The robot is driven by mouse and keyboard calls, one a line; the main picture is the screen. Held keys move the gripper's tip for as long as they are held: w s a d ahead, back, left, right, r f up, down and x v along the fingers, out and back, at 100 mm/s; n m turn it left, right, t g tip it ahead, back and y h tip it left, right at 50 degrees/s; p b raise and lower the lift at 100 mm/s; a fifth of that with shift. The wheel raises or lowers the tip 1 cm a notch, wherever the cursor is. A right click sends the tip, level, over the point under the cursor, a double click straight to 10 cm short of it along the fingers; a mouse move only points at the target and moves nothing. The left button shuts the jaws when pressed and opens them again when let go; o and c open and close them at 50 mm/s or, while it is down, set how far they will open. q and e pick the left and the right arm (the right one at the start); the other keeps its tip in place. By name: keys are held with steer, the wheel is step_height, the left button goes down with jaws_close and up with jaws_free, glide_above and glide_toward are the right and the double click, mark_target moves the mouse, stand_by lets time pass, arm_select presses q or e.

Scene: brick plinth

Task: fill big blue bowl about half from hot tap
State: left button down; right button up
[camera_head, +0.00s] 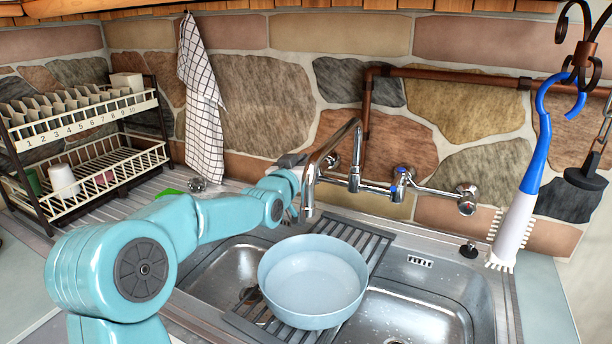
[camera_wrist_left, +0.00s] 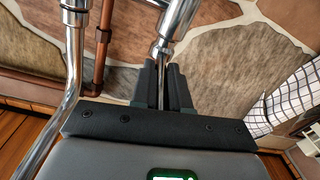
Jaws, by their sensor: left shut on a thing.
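The big blue bowl (camera_head: 352,305) stands upright on a grey slatted rack across the sink. A paler round area (camera_head: 312,280) fills its inside; I cannot tell whether this is water or the bowl's floor. The chrome tap spout (camera_head: 308,200) points down above the bowl's back edge, with no clear stream below it. My left gripper (camera_wrist_left: 163,85) is shut on a thin chrome tap lever (camera_wrist_left: 161,52) in the left wrist view. In the head view it is mostly hidden behind my arm, left of the spout. My right gripper is not in view.
A copper pipe (camera_head: 450,78) runs along the stone wall. A blue and white brush (camera_head: 517,220) hangs at the right. A dish rack (camera_head: 85,165) stands at the left, beside a checked towel (camera_head: 203,110). The right basin (camera_head: 410,320) is clear.

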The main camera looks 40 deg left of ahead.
arm_select(q)
steer(key=shift+r, duration=0.15)
steer(key=c, duration=1.1)
jaws_free()
steer(key=shift+s+d, duration=0.1)
steer(key=shift+s, duration=0.2)
steer(key=b+v, duration=0.3)
steer(key=v, duration=1.2)
steer(key=shift+s+d+b, duration=0.1)
steer(key=shift+s+b, duration=0.2)
steer(key=shift+s, duration=0.05)
